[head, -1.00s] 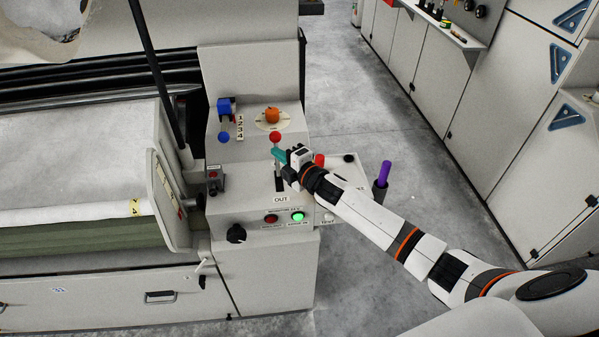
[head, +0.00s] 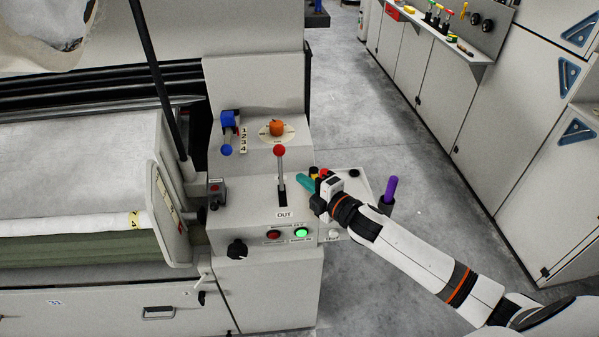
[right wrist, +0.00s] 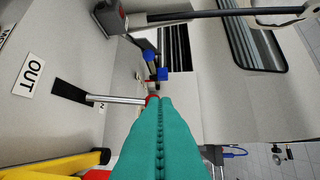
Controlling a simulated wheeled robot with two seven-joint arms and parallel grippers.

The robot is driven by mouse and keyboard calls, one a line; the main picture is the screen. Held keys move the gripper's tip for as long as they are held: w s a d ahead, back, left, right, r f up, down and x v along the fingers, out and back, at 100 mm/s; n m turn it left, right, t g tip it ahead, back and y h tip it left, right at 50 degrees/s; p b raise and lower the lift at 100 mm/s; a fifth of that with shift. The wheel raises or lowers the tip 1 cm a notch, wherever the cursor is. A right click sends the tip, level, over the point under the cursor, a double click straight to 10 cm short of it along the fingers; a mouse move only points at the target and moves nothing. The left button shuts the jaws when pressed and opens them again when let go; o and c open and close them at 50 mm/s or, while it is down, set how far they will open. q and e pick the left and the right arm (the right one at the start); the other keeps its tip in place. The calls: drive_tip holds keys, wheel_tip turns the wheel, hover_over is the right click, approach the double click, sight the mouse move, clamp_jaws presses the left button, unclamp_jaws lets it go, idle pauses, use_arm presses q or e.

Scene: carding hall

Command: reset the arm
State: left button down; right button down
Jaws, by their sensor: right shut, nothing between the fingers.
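My right gripper (head: 306,182) has teal fingers, pressed together with nothing between them. In the head view it is over the control panel (head: 247,205), just right of a lever with a red knob (head: 280,151). The lever's rod stands up from a dark slot above the OUT label (head: 284,215). In the right wrist view the shut fingers (right wrist: 156,110) point toward the red knob (right wrist: 152,99) and partly cover it; the lever's rod (right wrist: 118,99) shows to their left. A gap shows between gripper and lever in the head view. My left gripper is not in view.
A blue-knobbed lever (head: 227,149) and an orange knob (head: 277,128) are on the panel's upper part. A lit green lamp (head: 302,232) is below. The grey floor (head: 395,135) behind is clear.

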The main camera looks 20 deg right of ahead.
drive_tip(key=s+a+f+m+g+h, duration=0.15)
drive_tip(key=s+f+m+g, duration=0.35)
drive_tip(key=s, duration=0.6)
drive_tip(key=s+a+f+m+g+h, duration=0.1)
drive_tip(key=s+m+g+h, duration=0.15)
drive_tip(key=s+m, duration=0.7)
drive_tip(key=s+a+f+m+g+h, duration=0.1)
drive_tip(key=s+f+m+g, duration=0.3)
drive_tip(key=s, duration=0.8)
wheel_tip(320, 180, down, 28)
drive_tip(key=s+g, duration=0.3)
drive_tip(key=s+d+f, duration=0.3)
drive_tip(key=s+f, duration=1)
drive_tip(key=s, duration=0.1)
drive_tip(key=shift+s+f+g, duration=0.25)
drive_tip(key=shift+s+g, duration=0.1)
